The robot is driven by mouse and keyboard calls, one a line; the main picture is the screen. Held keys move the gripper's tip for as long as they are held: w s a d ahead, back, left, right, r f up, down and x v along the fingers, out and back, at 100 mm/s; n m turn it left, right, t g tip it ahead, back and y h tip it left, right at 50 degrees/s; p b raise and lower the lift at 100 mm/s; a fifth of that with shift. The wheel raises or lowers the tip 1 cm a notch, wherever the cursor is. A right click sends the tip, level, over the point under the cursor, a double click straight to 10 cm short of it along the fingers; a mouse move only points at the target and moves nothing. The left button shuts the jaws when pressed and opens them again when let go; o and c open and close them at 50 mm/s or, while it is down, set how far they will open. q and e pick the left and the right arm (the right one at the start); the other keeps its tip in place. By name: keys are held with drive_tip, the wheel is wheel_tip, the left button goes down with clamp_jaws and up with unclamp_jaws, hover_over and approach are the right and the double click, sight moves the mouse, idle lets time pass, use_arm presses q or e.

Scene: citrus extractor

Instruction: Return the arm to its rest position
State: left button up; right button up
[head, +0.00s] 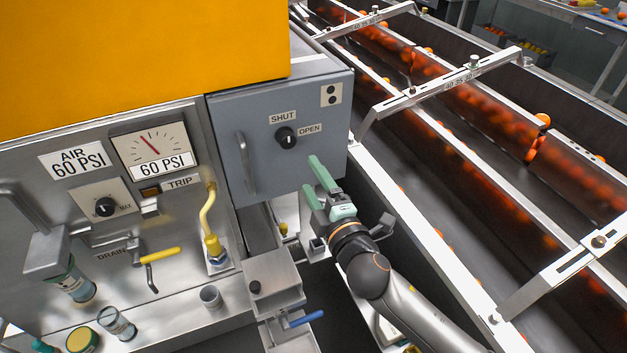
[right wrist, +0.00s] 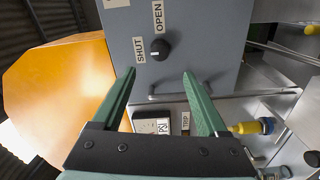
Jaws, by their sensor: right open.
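My right gripper (head: 312,176) is open and empty, with green fingers, in front of the lower right part of the grey cabinet (head: 225,135). Its arm comes in from the bottom right. In the right wrist view the two spread fingers (right wrist: 160,76) point at the cabinet face, with nothing between them. The black knob (head: 286,137) with SHUT and OPEN labels is just above the fingertips and apart from them. It also shows between and beyond the fingers in the right wrist view (right wrist: 160,50). I cannot surely tell its setting. My left gripper is not in view.
The cabinet's bar handle (head: 246,163) sticks out left of my gripper. A yellow hose fitting (head: 212,243) and a blue-handled valve (head: 305,319) stand below. The conveyor's metal rail (head: 425,235) runs close on the right, with cross brackets (head: 440,90) over it.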

drive_tip(key=s+d+f+m+g+h, duration=0.1)
drive_tip(key=s+d+f+m+g, duration=0.1)
drive_tip(key=s+d+f+m, duration=0.2)
drive_tip(key=s+d+f+m+g+h, duration=0.1)
drive_tip(key=s+d+f+m+g, duration=0.2)
drive_tip(key=s+f+m, duration=0.4)
drive_tip(key=s+d+f+m+g+h, duration=0.1)
drive_tip(key=s+d+f+m, duration=0.4)
drive_tip(key=s+f, duration=0.9)
wheel_tip(320, 180, down, 3)
drive_tip(key=shift+d+f+m+g, duration=0.1)
drive_tip(key=shift+d+m+g, duration=0.15)
drive_tip(key=shift+m+g, duration=0.6)
